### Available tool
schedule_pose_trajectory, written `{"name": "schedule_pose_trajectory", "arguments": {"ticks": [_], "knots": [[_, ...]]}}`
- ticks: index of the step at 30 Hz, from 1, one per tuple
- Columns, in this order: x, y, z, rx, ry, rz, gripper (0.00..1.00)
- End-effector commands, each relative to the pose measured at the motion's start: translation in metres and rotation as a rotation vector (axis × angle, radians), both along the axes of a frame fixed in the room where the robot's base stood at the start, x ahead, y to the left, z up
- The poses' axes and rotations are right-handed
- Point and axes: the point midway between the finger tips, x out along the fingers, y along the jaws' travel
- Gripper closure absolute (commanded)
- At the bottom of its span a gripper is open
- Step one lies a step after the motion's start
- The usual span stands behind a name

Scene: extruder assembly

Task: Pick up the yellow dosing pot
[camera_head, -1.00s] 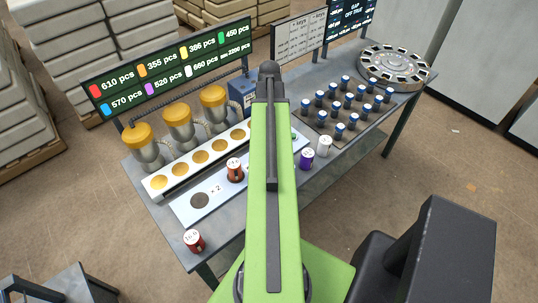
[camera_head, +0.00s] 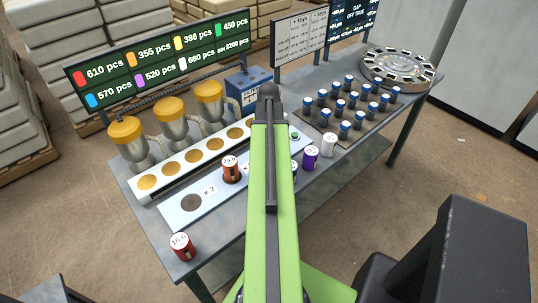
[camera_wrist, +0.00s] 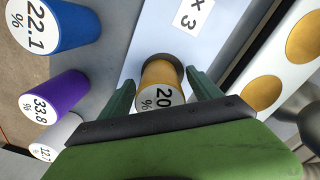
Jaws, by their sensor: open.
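The yellow dosing pot (camera_wrist: 158,76) stands in the wrist view on a dark round spot of a pale board marked "x 3". Its white label reads "20" and a percent sign, partly cut off by my gripper. My gripper (camera_wrist: 160,84) is open, with one green finger on each side of the pot. I cannot tell whether either finger touches it. In the head view my green arm hides the yellow pot and the gripper.
A blue pot (camera_wrist: 62,25), a purple pot (camera_wrist: 62,92) and a white pot (camera_wrist: 62,134) stand left of the gripper. A white strip (camera_wrist: 300,38) with yellow discs lies right.

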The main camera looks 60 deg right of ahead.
Motion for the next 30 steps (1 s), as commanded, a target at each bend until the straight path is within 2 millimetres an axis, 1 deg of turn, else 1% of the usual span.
{"name": "schedule_pose_trajectory", "arguments": {"ticks": [5, 8, 21, 22, 30], "knots": [[-0.0002, -0.0001, 0.0013, 0.0, 0.0, 0.0, 0.27], [-0.0003, -0.0002, 0.0013, 0.0, 0.0, 0.0, 0.39], [-0.0006, -0.0004, 0.0013, 0.0, 0.0, -0.001, 0.96], [-0.0006, -0.0004, 0.0013, 0.0, 0.0, -0.001, 1.0], [-0.0008, -0.0006, 0.0037, 0.0, 0.0, -0.001, 1.0]]}}
